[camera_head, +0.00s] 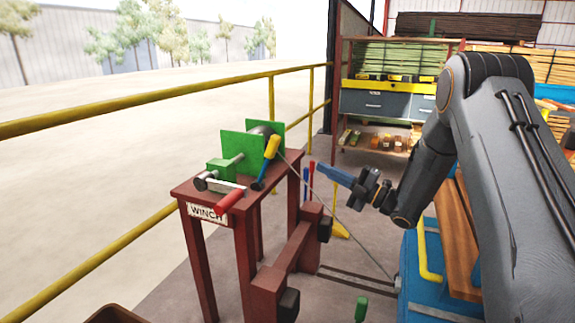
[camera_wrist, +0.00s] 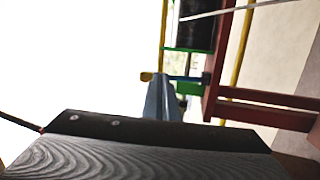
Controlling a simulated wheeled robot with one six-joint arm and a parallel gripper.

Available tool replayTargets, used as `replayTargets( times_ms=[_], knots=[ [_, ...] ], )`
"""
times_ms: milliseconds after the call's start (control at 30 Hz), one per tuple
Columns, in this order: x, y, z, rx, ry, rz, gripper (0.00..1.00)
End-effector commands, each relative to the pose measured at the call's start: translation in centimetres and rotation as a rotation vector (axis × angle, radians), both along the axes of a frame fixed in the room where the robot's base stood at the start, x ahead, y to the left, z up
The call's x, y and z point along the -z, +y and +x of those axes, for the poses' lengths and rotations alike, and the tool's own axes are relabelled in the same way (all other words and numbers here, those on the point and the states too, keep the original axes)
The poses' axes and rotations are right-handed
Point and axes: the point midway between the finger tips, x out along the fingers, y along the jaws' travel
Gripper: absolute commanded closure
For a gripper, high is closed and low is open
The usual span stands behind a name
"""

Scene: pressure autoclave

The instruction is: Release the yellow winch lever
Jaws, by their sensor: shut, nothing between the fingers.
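The yellow winch lever (camera_head: 272,147) has a yellow grip on a blue shaft and stands tilted at the front of the green winch (camera_head: 226,172). In the wrist view the lever's yellow end (camera_wrist: 147,77) shows just left of my fingertips, and its blue shaft shows to their right; my fingers hide the part between. My gripper (camera_head: 321,168) is shut and empty, its blue-grey fingers pointing left toward the winch. In the head view it is right of the lever with a clear gap. My fingers (camera_wrist: 160,82) also show in the wrist view.
The winch sits on a dark red table (camera_head: 182,190) labelled WINCH, with a red-handled crank (camera_head: 229,200) at its front. A cable runs from the winch down to the right. A red frame (camera_head: 290,258) stands below my gripper. Yellow railings (camera_head: 150,101) run behind.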

Motion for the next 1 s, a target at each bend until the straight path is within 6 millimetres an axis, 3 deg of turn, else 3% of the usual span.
replayTargets(
  times_ms=[33,233,667,1000],
  knots=[
    [0.9,-0.1,-0.5,-0.036,-0.042,0.018,1.00],
    [1.2,-0.4,-2.3,-0.117,-0.143,0.062,1.00],
    [0.9,0.0,-2.3,-0.123,-0.148,0.065,1.00],
    [-1.1,4.7,-0.7,-0.125,-0.148,0.065,1.00]
  ],
)
